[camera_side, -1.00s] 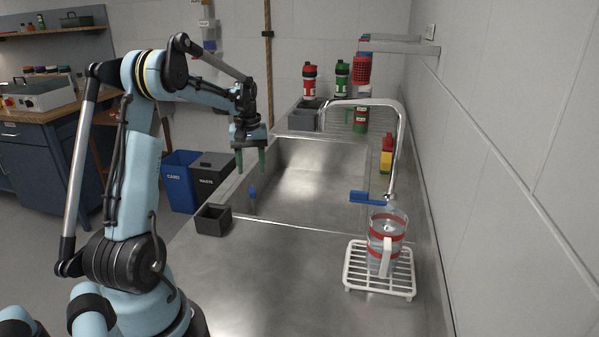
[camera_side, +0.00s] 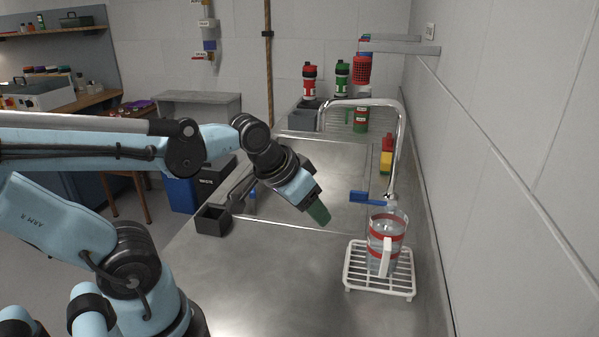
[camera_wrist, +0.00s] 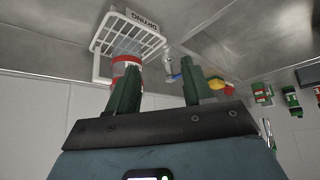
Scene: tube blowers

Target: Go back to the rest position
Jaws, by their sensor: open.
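My gripper (camera_side: 318,213) hangs above the steel counter in front of the sink, tilted down to the right, with green fingers. In the wrist view its two green fingers (camera_wrist: 160,95) stand apart with nothing between them. In the side view the fingers overlap, so the gap does not show there.
A dark open box (camera_side: 212,220) sits at the sink's left corner. Red and green bottles (camera_side: 309,80) stand at the back.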

